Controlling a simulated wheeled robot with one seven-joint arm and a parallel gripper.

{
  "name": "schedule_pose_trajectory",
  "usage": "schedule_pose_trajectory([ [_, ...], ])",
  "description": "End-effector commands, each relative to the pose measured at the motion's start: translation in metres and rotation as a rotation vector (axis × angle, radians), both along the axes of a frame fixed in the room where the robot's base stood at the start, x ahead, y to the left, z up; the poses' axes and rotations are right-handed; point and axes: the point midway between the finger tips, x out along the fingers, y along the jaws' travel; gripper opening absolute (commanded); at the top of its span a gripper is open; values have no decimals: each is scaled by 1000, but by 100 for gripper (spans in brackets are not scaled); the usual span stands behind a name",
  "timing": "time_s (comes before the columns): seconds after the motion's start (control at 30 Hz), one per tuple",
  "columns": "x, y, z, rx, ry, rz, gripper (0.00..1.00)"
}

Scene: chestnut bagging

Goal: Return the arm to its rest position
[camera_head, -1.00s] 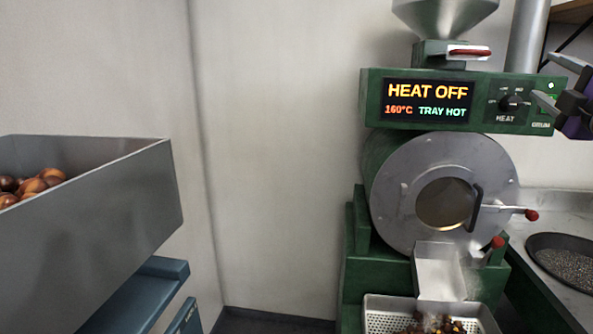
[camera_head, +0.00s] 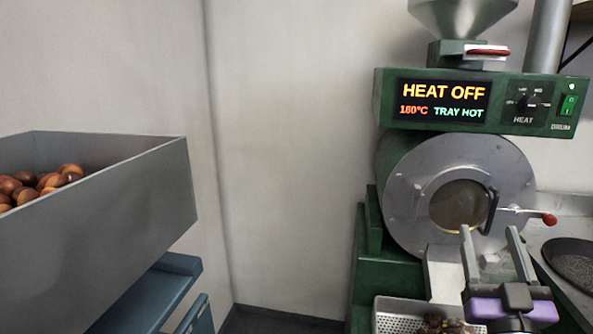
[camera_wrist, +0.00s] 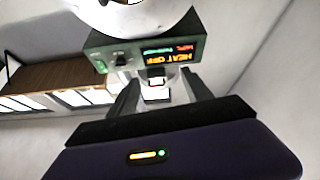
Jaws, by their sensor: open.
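My gripper (camera_head: 490,243) is in the lower right of the head view, in front of the green roasting machine (camera_head: 362,252). Its two grey fingers point up and stand apart, with nothing between them. In the wrist view my gripper (camera_wrist: 160,95) is also open and empty, with the machine's control box (camera_wrist: 104,55) beyond the fingers. My gripper and wrist hide part of the chute (camera_head: 440,275) and the right side of the perforated tray (camera_head: 398,316).
A grey bin (camera_head: 100,215) holding chestnuts (camera_head: 40,183) stands at the left above a blue unit (camera_head: 165,290). A dark round pan (camera_head: 572,262) lies on the counter at the right. The round drum door (camera_head: 410,195) has a red-tipped handle (camera_head: 549,219). Bare wall fills the middle.

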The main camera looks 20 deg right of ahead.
Motion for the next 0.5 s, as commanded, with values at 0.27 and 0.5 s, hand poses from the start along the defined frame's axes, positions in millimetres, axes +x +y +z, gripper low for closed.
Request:
schedule_pose_trajectory([
  [0.27, -47, 84, -85, 200, 41, 126, 58],
  [0.5, -102, 149, -140, 307, 149, 229, 58],
])
